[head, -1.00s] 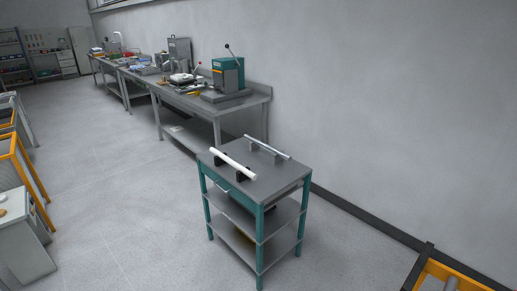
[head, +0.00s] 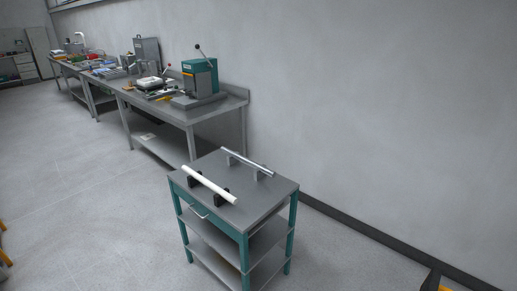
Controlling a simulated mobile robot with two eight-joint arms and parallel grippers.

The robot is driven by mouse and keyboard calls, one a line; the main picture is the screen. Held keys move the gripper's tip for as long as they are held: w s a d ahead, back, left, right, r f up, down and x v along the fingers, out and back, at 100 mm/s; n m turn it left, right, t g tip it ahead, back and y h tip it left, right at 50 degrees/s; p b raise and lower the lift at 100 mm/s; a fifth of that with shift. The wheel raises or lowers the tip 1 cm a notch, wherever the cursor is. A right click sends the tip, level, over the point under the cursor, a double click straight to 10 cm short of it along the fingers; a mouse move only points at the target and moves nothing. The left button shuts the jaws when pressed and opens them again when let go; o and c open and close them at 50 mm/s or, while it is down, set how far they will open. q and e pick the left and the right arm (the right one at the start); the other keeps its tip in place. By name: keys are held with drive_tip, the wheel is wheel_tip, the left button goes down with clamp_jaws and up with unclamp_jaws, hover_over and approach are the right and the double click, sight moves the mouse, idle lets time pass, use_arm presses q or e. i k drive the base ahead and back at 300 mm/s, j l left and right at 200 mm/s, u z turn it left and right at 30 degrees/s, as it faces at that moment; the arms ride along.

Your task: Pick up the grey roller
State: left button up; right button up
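The grey roller (head: 248,162) is a thin metallic bar resting on small grey supports at the back of a trolley top. A white roller (head: 209,185) lies on black supports nearer the front of the same top, roughly parallel to it. The trolley (head: 262,203) has a grey top, teal legs, a drawer with a handle and lower shelves. Neither of my grippers shows in the head view.
A long grey workbench (head: 225,106) stands along the wall behind the trolley, with a teal press (head: 200,77) on it. An orange-yellow frame (head: 443,287) shows at the bottom right. The floor left of the trolley is clear.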

sight(270, 173)
drive_tip(key=i+l+z, duration=0.1)
drive_tip(key=i+z, duration=0.7)
drive_tip(key=i+j+z, duration=0.15)
drive_tip(key=i+z, duration=0.4)
drive_tip(key=i, duration=1.4)
drive_tip(key=i+l+u, duration=0.1)
drive_tip(key=i+u, duration=0.35)
drive_tip(key=i+l+u, duration=0.25)
drive_tip(key=i+u, duration=0.25)
drive_tip(key=k+u, duration=0.1)
drive_tip(key=u, duration=1.3)
